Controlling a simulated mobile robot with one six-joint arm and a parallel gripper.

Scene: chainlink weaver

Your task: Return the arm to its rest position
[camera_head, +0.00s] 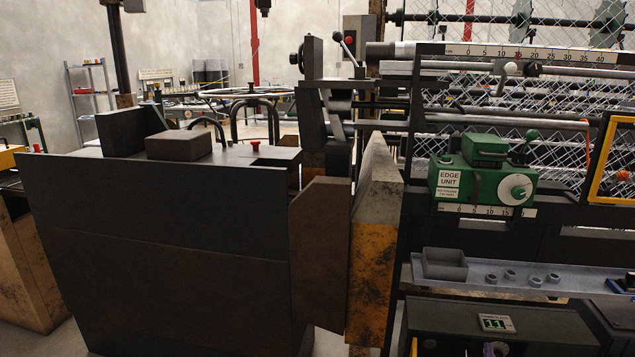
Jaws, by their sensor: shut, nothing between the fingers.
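Neither my arm nor my gripper can be made out in the head view, so I cannot see its pose or its fingers. The view is filled by a chainlink weaving machine. A green edge unit (484,172) with a white label and a round white dial is mounted on the machine's front at the right. A ruler scale (545,52) runs along the top rail above it.
A large dark cabinet (150,255) fills the left foreground. A worn yellow post (372,240) stands beside it. A grey shelf (530,280) with a small bin and several cups juts out at the right, above a dark green drawer (500,325). A yellow frame (592,160) is at the right edge.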

